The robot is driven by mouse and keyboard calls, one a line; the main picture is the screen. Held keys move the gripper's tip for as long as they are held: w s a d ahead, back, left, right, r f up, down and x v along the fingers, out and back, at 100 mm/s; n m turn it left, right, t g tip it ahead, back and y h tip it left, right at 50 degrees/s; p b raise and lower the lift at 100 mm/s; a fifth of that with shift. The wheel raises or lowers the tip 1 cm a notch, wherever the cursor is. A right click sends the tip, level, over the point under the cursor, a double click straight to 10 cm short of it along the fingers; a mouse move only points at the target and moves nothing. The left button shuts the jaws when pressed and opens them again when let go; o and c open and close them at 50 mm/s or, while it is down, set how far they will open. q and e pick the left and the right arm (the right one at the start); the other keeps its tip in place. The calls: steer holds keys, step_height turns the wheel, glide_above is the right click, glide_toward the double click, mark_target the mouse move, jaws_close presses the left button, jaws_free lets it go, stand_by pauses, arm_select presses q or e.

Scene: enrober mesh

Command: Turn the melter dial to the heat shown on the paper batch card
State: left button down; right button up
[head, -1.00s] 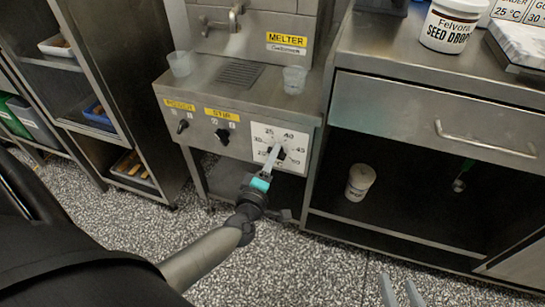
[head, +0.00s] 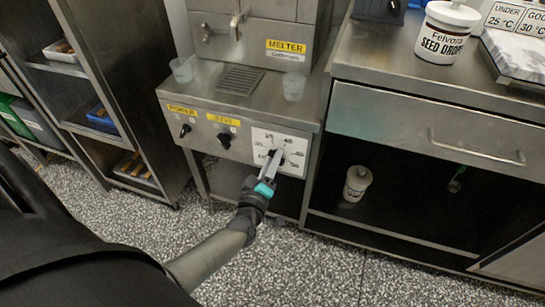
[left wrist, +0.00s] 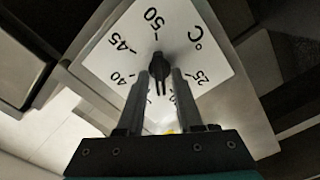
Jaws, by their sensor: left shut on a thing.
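The melter dial is a dark knob (left wrist: 160,66) on a white square scale plate (head: 293,141) at the right of the melter's front. The plate also shows in the left wrist view (left wrist: 110,60), with 50, 45, 40 and 25 readable and lower numbers covered. My left gripper (head: 272,160) is at the dial, its two fingers (left wrist: 161,80) shut on either side of the knob. I cannot tell which number the knob points to. My right gripper is out of view. I cannot make out the paper batch card.
The melter (head: 255,30) has two more knobs left of the dial, and clear cups (head: 293,86) on its ledge. A counter with a seed drops jar (head: 446,32) and a temperature sign (head: 515,18) stands right. Open shelves (head: 95,90) stand left.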

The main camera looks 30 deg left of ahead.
arm_select(q)
steer(key=shift+d+m+p, duration=0.15)
steer(key=shift+m+p, duration=1.4)
steer(key=shift+m, duration=1.35)
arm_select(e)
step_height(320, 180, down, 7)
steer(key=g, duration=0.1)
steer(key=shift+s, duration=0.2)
arm_select(q)
steer(key=c, duration=0.9)
jaws_free()
steer(key=p+v, duration=0.4)
steer(key=v, duration=1.1)
steer(key=shift+s, duration=0.2)
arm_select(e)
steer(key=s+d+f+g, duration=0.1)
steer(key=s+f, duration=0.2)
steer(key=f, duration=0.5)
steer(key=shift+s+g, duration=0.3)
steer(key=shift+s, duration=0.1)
